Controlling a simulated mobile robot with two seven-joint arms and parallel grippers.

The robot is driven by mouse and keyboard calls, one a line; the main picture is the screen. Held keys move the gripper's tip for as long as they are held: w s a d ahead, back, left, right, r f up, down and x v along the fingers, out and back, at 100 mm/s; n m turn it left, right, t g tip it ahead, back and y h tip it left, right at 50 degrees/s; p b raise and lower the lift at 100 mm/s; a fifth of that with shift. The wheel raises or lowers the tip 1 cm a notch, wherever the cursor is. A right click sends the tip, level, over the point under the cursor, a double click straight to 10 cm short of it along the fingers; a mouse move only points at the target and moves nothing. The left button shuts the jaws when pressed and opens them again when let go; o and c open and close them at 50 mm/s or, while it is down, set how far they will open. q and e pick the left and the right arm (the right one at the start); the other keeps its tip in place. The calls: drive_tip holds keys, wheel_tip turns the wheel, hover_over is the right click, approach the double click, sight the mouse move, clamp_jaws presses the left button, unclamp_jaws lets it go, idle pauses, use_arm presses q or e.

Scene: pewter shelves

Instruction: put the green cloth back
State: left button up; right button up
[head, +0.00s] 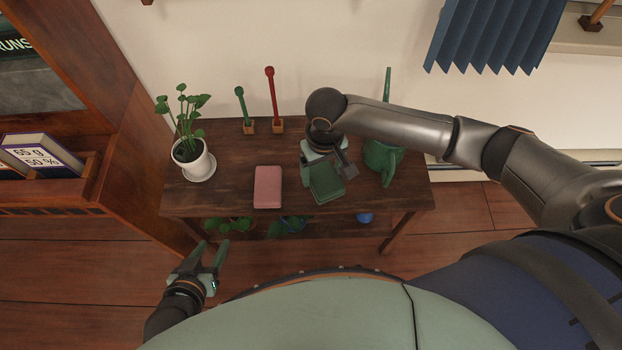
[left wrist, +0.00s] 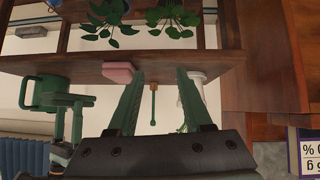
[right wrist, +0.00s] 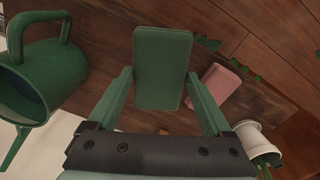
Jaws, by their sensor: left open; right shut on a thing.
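The green cloth (head: 326,183), a folded flat block, is at the front of the dark wooden table, right of the pink cloth. My right gripper (head: 328,168) reaches down over the table and is shut on the green cloth. In the right wrist view, the green cloth (right wrist: 160,65) sits between its two fingers. I cannot tell whether the cloth touches the tabletop. My left gripper (head: 211,252) is open and empty, low in front of the table's left end; its spread fingers (left wrist: 160,85) show in the left wrist view.
The table (head: 225,150) holds a pink cloth (head: 268,187), a potted plant (head: 192,160) at left, green (head: 241,107) and red (head: 272,95) stick tools behind, and a green watering can (head: 383,158) right of my right gripper. Plants stand on the lower shelf. A bookshelf (head: 110,140) borders the left.

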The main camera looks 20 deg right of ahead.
sight(313, 172)
drive_tip(key=w+f, duration=0.1)
drive_tip(key=w+a+f+b, duration=0.1)
drive_tip(key=f, duration=0.1)
drive_tip(key=shift+w+a+f, duration=0.15)
drive_tip(key=shift+a, duration=0.05)
drive_tip(key=shift+w+a+f, duration=0.15)
drive_tip(key=shift+w+f, duration=0.1)
drive_tip(key=shift+f, duration=0.1)
wheel_tip(313, 172, down, 3)
drive_tip(key=shift+f+b, duration=0.1)
drive_tip(key=shift+b, duration=0.75)
use_arm(q)
drive_tip(key=f, duration=0.1)
drive_tip(key=s+a+f, duration=0.1)
drive_tip(key=shift+f, duration=0.35)
use_arm(e)
drive_tip(key=o, duration=1)
